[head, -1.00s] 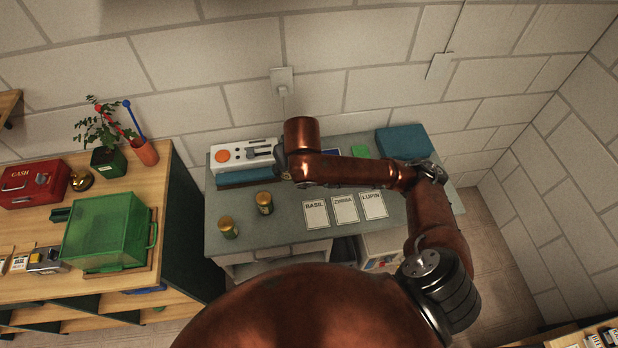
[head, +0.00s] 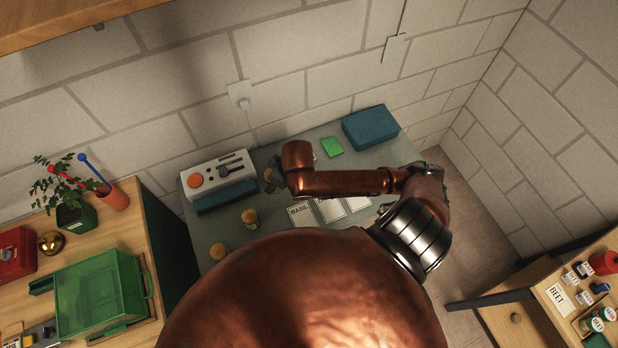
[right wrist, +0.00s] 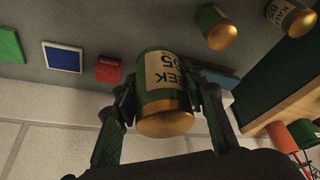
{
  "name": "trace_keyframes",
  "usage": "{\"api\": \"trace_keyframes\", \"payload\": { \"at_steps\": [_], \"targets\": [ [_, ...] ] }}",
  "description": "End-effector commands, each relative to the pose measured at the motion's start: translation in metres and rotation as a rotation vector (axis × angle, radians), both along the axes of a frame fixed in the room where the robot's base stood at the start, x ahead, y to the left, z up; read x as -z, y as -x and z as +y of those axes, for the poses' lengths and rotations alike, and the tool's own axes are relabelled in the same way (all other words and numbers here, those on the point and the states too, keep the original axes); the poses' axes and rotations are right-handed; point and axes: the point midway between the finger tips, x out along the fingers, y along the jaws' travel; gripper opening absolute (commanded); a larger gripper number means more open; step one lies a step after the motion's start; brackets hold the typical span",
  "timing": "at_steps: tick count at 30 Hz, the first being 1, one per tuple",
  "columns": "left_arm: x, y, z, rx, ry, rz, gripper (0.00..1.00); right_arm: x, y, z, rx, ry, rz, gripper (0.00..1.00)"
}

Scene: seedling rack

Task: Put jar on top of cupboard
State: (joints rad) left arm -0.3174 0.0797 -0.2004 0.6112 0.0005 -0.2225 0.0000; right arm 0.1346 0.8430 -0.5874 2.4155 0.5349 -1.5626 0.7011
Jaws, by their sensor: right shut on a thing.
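My right gripper (right wrist: 166,92) is shut on a green jar (right wrist: 162,70) with a gold lid and a pale label, in the right wrist view. In the head view the right gripper (head: 272,178) is over the grey bench, mostly hidden by my arm; the held jar cannot be made out there. Two similar jars stand on the bench, one nearer (head: 218,252) and one farther (head: 250,217). My left gripper is out of view.
The grey bench (head: 290,155) holds a white device (head: 217,172), a teal box (head: 370,128), a green square (head: 332,147) and label cards (head: 302,214). A wooden counter at left carries a green bin (head: 100,300) and a plant pot (head: 76,216).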

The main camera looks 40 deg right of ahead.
Motion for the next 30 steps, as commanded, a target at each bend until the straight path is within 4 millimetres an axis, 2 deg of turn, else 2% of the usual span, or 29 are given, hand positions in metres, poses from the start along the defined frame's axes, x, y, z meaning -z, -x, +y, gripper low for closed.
{"api": "trace_keyframes", "payload": {
  "at_steps": [1,3,6,10,13,17,26,30],
  "targets": [
    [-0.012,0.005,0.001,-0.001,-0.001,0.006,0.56,0.003,0.015,-0.006,-0.023,0.000,0.008,0.12],
    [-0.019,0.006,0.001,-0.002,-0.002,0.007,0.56,0.011,0.031,-0.011,-0.061,0.000,0.006,0.12],
    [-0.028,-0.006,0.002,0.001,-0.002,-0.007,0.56,0.019,0.052,-0.017,-0.112,0.001,0.004,0.12],
    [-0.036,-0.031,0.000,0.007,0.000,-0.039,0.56,0.024,0.070,-0.022,-0.156,0.001,0.000,0.12],
    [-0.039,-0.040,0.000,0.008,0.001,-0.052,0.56,0.027,0.075,-0.024,-0.174,0.001,-0.002,0.12],
    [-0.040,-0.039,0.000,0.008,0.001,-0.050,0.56,0.035,0.069,-0.036,-0.179,0.004,-0.002,0.12],
    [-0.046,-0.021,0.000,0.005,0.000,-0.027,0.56,0.064,0.024,-0.089,-0.176,0.004,-0.002,0.12],
    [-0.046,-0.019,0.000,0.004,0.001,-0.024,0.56,0.089,0.009,-0.108,-0.177,0.002,-0.001,0.12]
  ]
}}
